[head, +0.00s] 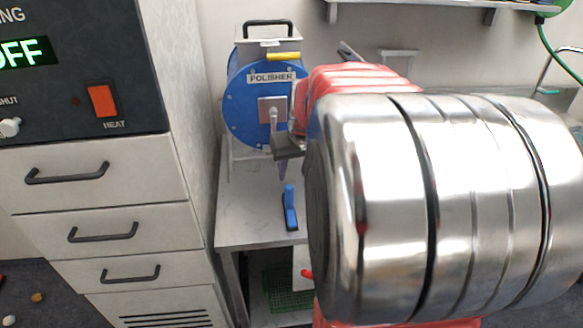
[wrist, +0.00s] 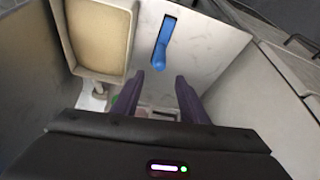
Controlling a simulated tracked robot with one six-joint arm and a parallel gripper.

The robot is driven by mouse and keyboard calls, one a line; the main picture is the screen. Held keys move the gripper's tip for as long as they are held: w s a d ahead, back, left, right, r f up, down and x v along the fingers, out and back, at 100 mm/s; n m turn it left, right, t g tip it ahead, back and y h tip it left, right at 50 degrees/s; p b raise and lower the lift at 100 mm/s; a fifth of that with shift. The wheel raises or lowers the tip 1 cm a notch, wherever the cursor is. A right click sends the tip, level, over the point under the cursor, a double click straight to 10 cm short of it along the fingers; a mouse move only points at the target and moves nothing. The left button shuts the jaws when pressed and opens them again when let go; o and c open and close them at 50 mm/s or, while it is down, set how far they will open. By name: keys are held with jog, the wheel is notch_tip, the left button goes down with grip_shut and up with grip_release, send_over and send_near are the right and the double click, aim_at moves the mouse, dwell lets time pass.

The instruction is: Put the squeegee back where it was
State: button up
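A blue-handled tool with a dark edge, which looks like the squeegee, lies on the pale worktop (head: 252,222) below the polisher; its handle (head: 290,205) also shows at the top of the wrist view (wrist: 162,45). My gripper (head: 264,170) hangs above the worktop, in front of the polisher and behind the tool. In the wrist view my gripper's two purple fingers (wrist: 159,84) stand apart with nothing between them. The blue handle is beyond the fingertips and not touched. My arm hides the right part of the worktop in the head view.
The blue polisher (head: 246,98) stands at the back. A drawer cabinet (head: 105,212) with a heat panel is close on the left. A green basket (head: 287,292) sits under the worktop. A beige-faced tray-like part (wrist: 98,33) shows in the wrist view. Worktop around the tool is clear.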

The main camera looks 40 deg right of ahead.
jog(key=shift+a, duration=0.1)
jog(key=s+a+r+n, duration=0.1)
jog(key=a+r, duration=0.1)
jog(key=a, duration=0.6)
jog(key=s+a+r+n, duration=0.1)
jog(key=s+a, duration=0.1)
jog(key=a, duration=0.6)
jog(key=s+a+n+t+y, duration=0.1)
jog(key=s+a+n, duration=0.2)
jog(key=s+a, duration=0.6)
jog(key=a, duration=0.4)
jog(key=shift+f+t+y, duration=0.25)
jog(key=shift+t+y, duration=0.05)
jog(key=shift+y, duration=0.1)
